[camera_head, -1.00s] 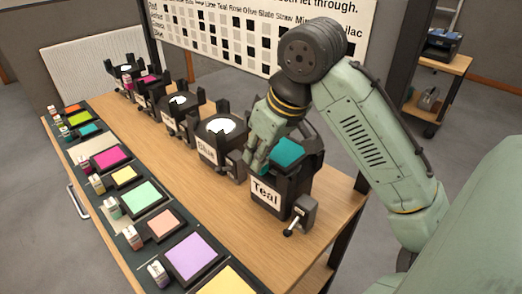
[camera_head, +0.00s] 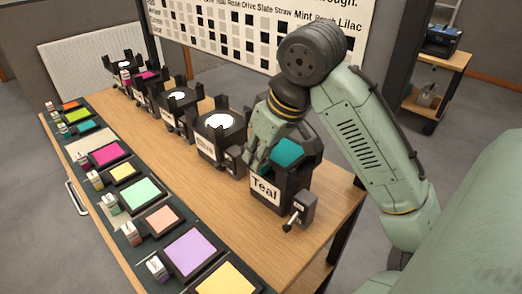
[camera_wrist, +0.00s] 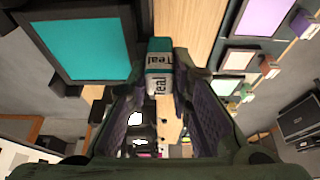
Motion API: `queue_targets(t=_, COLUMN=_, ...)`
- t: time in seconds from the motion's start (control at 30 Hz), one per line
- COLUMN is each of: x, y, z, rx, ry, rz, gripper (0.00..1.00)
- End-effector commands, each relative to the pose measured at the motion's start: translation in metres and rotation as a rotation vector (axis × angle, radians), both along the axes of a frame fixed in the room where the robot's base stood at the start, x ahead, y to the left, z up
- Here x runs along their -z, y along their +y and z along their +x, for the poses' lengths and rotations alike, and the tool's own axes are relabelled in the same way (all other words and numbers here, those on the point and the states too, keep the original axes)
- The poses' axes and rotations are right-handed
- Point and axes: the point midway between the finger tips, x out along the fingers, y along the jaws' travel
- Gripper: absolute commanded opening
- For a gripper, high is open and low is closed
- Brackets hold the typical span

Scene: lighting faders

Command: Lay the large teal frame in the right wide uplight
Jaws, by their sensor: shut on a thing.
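The large teal frame (camera_head: 287,152) has a dark border and shows at the top of the nearest, rightmost uplight (camera_head: 266,189), which bears a "Teal" label. I cannot tell whether it rests fully in the holder or is just above it. In the wrist view the teal frame (camera_wrist: 85,40) is at upper left, with its "Teal" handle block (camera_wrist: 158,68) between my fingers. My gripper (camera_head: 257,167) is at the left side of that uplight; in the wrist view my gripper (camera_wrist: 158,90) is shut on the handle. The fingertips are partly hidden in the head view.
Another wide uplight (camera_head: 219,125) stands close to the left of my gripper, with more uplights behind it. Colour frames, including a lilac one (camera_head: 190,252), lie in a dark rack along the table's left edge. A small crank box (camera_head: 301,208) projects from the Teal uplight.

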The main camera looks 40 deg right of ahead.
Motion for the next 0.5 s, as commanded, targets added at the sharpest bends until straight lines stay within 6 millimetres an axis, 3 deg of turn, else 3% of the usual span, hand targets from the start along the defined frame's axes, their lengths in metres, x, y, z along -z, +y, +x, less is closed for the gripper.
queue_targets(t=0.5, x=0.014, y=0.000, z=0.000, rx=0.000, ry=-0.001, rz=-0.001, gripper=0.00)
